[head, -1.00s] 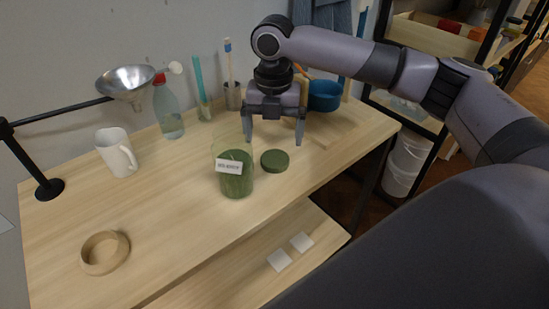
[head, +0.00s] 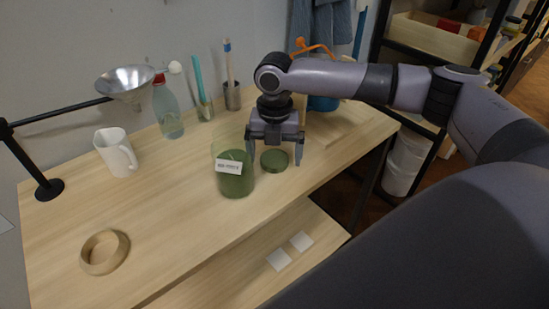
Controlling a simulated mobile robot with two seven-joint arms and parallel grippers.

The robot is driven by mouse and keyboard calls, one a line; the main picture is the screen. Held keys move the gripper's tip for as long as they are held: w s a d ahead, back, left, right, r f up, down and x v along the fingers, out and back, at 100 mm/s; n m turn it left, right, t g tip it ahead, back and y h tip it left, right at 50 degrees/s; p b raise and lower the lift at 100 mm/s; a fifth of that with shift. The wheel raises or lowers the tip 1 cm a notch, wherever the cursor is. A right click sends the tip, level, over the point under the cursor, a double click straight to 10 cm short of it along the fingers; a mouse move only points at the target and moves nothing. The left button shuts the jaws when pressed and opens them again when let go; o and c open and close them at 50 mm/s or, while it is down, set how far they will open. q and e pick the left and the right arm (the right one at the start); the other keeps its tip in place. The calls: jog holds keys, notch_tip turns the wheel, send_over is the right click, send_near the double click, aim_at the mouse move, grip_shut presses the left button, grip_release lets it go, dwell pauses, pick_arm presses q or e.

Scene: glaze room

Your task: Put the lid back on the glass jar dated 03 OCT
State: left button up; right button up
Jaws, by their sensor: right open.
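A glass jar (head: 235,182) with green contents and a small white label stands upright on the wooden table. Its top is open. The label's writing is too small to read. A round green lid (head: 274,161) lies flat on the table just right of the jar. My right gripper (head: 275,162) is open and points down, with its fingers spread on either side of the lid as seen from here. I cannot tell if the fingertips are down at the lid's level. My left gripper is not in view.
A white mug (head: 116,153), a spray bottle (head: 168,110), a funnel on a black stand (head: 128,84) and a cup with a brush (head: 232,96) stand along the back. A wooden ring (head: 104,252) lies front left. A wooden board (head: 335,125) lies right. The front middle is clear.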

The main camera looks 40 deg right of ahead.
aim_at(275, 158)
jog(key=c, duration=1.1)
notch_tip(275, 158, up, 20)
jog(key=shift+p, duration=0.45)
